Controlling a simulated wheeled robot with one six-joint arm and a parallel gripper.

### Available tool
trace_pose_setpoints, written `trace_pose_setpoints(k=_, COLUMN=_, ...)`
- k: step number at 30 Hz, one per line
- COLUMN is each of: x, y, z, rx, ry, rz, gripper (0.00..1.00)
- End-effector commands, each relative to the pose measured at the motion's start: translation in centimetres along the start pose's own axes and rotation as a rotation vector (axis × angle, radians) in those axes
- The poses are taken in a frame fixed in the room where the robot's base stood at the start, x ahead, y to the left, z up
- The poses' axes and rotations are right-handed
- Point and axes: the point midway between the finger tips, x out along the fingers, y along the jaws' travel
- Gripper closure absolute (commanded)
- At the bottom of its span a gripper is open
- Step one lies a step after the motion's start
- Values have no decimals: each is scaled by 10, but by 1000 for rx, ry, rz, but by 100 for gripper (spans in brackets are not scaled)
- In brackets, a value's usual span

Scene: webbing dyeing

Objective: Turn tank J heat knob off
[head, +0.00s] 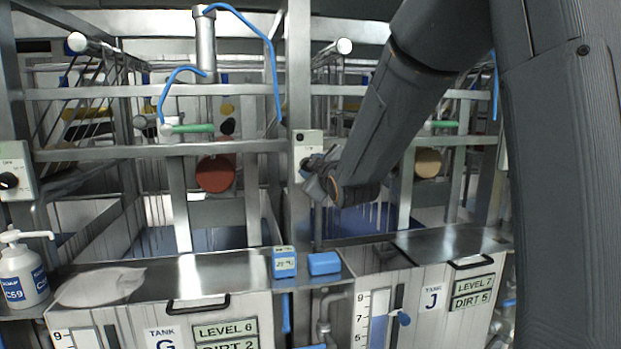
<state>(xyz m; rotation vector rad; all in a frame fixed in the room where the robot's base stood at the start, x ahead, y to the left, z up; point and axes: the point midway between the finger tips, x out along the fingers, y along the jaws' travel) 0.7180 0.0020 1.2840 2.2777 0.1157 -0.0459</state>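Tank J (431,297) is at the lower right, a white tank with a "J" label and LEVEL 7 and DIRT 5 plates. A pale control box (308,137) is on the upright post to the left of tank J's opening. Its face is largely covered by my gripper (312,172), and I cannot make out its lettering or which way its knob points. My gripper is right at the lower part of this box. Whether its fingers touch or hold the knob cannot be told.
Another control box (17,170) with a black knob is at the left edge. Tank G (180,318) is at the lower left. A soap bottle (21,270), a white cloth (100,286), a small timer-like block (284,262) and a blue block (324,263) sit on the metal ledge.

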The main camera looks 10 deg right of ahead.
Motion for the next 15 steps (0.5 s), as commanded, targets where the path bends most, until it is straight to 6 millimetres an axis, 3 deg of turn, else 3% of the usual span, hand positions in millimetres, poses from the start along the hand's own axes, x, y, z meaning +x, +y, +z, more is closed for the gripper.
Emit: trace_pose_setpoints(k=15, x=0, y=-2, z=0, rx=-234, ry=-23, rz=-4, gripper=90)
